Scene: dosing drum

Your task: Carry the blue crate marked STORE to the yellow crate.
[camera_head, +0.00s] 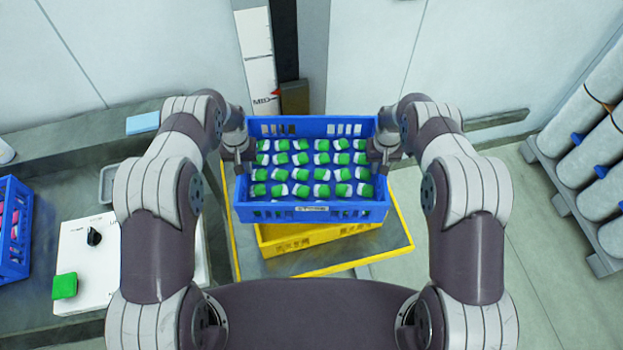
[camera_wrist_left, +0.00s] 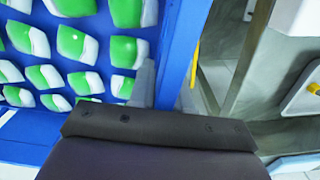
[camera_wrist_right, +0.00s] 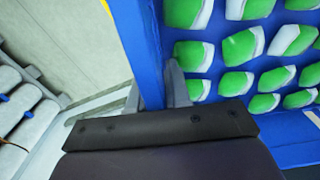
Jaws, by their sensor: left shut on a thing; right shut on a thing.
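The blue crate (camera_head: 270,213) has a small white label on its near wall and is filled with several green-and-white packets in rows. It appears in the head view above the yellow crate (camera_head: 340,232), covering most of it. Whether the two touch, I cannot tell. My left gripper (camera_head: 239,165) is shut on the blue crate's left wall, and the wall also shows in the left wrist view (camera_wrist_left: 178,50). My right gripper (camera_head: 381,163) is shut on its right wall, which also shows in the right wrist view (camera_wrist_right: 143,45). The label's text is too small to read surely.
The yellow crate is on a grey surface with yellow edging (camera_head: 385,250). At left, a bench holds another blue crate (camera_head: 14,235), a white panel with a black knob (camera_head: 94,237) and a green block (camera_head: 65,286). Grey cylinders (camera_head: 590,150) are racked at right.

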